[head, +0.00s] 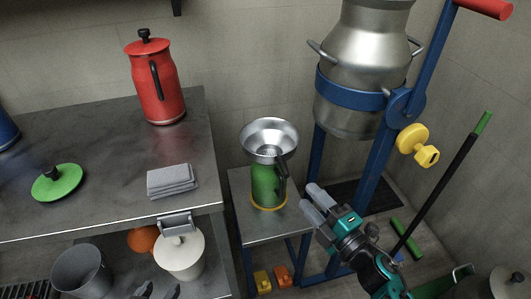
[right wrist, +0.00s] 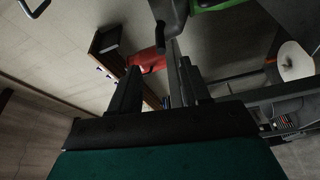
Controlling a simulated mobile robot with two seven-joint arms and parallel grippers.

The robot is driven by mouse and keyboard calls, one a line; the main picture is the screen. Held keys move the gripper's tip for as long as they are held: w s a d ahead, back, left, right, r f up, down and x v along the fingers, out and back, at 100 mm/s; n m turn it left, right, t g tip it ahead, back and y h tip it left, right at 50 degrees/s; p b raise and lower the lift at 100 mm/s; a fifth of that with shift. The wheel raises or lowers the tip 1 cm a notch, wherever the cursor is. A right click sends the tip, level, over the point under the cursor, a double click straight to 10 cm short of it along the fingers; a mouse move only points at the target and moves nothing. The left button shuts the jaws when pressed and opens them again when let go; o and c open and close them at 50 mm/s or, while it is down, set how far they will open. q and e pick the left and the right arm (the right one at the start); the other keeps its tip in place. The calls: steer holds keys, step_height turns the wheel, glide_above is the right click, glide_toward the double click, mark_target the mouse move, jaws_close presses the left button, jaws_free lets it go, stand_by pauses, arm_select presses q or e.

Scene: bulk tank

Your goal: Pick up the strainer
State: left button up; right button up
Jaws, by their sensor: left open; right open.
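The strainer (head: 269,137), a shiny metal bowl with a perforated middle, sits on top of a green jug (head: 265,186) with a dark handle. The jug stands on a small metal table. My right gripper (head: 312,202) is open and empty, just right of the jug and lower in the picture than the strainer, apart from both. Its two fingers (right wrist: 160,88) also show in the right wrist view, with nothing between them. My left gripper (head: 158,290) is at the bottom edge, open, mostly cut off, far from the strainer. I cannot make out the strainer in the right wrist view.
The small table (head: 238,187) stands between the counter (head: 110,200) and a blue-framed stand holding a large metal can (head: 365,60). A red jug (head: 155,80), green lid (head: 57,182) and folded grey cloth (head: 172,181) are on the counter. A green-tipped pole (head: 440,190) leans at right.

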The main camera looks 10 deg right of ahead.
glide_toward(283, 162)
steer(key=a+x, duration=0.1)
steer(key=x, duration=0.4)
steer(key=w, duration=0.2)
steer(key=w+b, duration=0.1)
steer(key=w, duration=0.1)
steer(key=shift+a+f, duration=0.25)
steer(key=shift+f, duration=0.05)
steer(key=shift+w+a, duration=0.2)
steer(key=shift+w, duration=0.2)
steer(key=c, duration=0.8)
jaws_close()
steer(key=shift+r, duration=0.1)
